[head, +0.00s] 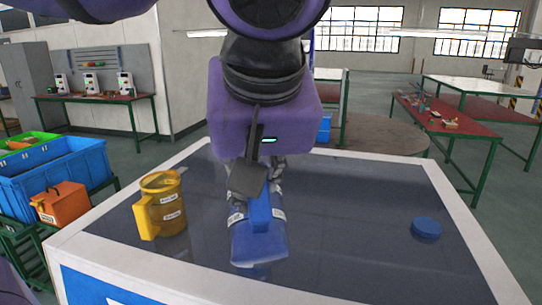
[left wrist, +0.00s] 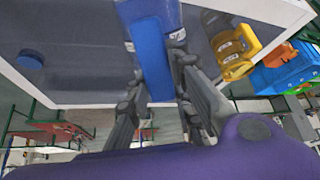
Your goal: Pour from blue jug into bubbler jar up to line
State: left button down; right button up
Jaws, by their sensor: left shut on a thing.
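The blue jug (head: 258,246) is at the middle of the dark-topped table, translucent, with white label bands and a solid blue handle. My left gripper (head: 258,188) is shut on its handle from the far side. In the left wrist view the handle (left wrist: 151,58) stands between the two fingers. The jug looks tilted; I cannot tell whether its base touches the table. Its contents and any liquid level are unclear. I cannot make out a bubbler jar; my arm and the jug hide part of the table. My right gripper is not in view.
A yellow jug (head: 172,214) stands left on the table and a round blue lid (head: 427,228) lies right. Blue crates (head: 60,170) and an orange box (head: 64,204) stand beyond the left edge. The tabletop between the blue jug and lid is clear.

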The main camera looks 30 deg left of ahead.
pick_arm(q)
jog(key=shift+r, duration=0.1)
jog(key=shift+s+d+r, duration=0.1)
jog(key=shift+s+r, duration=0.05)
jog(key=shift+s, duration=0.2)
jog(key=shift+w, duration=0.2)
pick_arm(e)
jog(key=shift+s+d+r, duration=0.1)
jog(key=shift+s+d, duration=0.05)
pick_arm(q)
jog(key=shift+w+a+r, duration=0.15)
jog(key=shift+a+r, duration=0.05)
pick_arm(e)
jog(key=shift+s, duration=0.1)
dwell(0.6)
pick_arm(q)
jog(key=shift+w+a+r+g+h, duration=0.25)
jog(key=shift+w+r+g+h, duration=0.05)
jog(key=shift+g+h, duration=0.2)
dwell(1.5)
jog(key=shift+w+a, duration=0.1)
